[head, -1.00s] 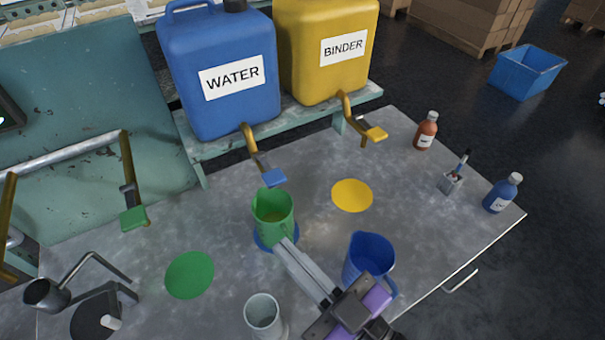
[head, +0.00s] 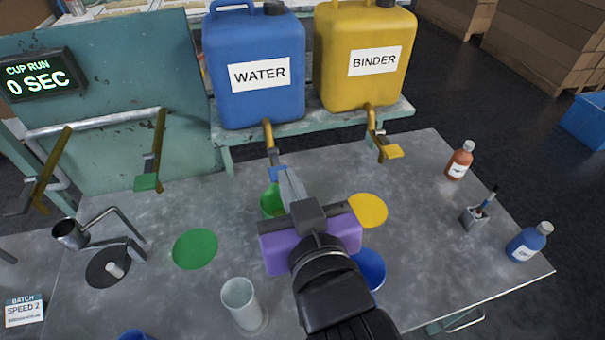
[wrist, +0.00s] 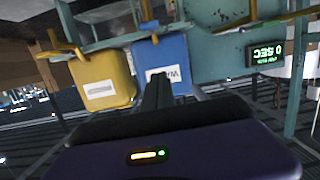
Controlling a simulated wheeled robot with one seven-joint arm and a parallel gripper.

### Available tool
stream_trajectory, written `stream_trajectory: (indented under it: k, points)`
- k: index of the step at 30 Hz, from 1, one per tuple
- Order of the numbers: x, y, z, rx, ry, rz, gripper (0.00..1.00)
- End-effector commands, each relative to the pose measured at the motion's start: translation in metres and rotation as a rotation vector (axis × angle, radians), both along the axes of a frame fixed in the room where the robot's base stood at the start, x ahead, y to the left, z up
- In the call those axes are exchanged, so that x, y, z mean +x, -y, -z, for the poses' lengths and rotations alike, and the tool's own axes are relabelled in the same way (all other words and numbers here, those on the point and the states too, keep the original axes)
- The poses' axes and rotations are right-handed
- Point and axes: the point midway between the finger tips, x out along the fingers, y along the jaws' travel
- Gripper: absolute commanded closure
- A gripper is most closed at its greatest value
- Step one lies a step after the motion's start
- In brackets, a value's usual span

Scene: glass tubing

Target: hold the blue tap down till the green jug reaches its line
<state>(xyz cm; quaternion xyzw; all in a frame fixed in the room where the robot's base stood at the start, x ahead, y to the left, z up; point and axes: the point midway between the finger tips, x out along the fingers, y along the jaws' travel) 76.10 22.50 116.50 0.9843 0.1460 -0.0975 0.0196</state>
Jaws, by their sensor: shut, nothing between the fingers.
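The blue tap (head: 277,173) hangs on a brass pipe below the blue WATER container (head: 255,75). The green jug (head: 270,203) stands on the table under that tap, partly hidden behind my gripper. Its line and its fill level cannot be seen. My gripper (head: 284,177) is shut and empty, its tips at the blue tap's paddle in the head view; I cannot tell whether they touch or press it.
A yellow BINDER container (head: 362,60) with a yellow tap (head: 394,151) stands to the right. A green tap (head: 147,182) is at the left. A blue jug (head: 371,268) and a pale cup (head: 242,300) stand near my arm. A display (head: 40,82) reads CUP RUN 0 SEC.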

Motion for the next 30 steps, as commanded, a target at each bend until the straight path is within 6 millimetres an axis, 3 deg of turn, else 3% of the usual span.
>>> stream_trajectory:
  k: [5,17,23,30]
  points:
    - [-0.002,0.004,0.011,-0.006,-0.047,0.016,1.00]
    - [0.002,0.003,0.012,-0.004,-0.048,0.017,1.00]
    - [0.027,-0.004,0.017,-0.003,-0.049,0.017,1.00]
    - [0.072,-0.016,0.028,-0.003,-0.049,0.017,1.00]
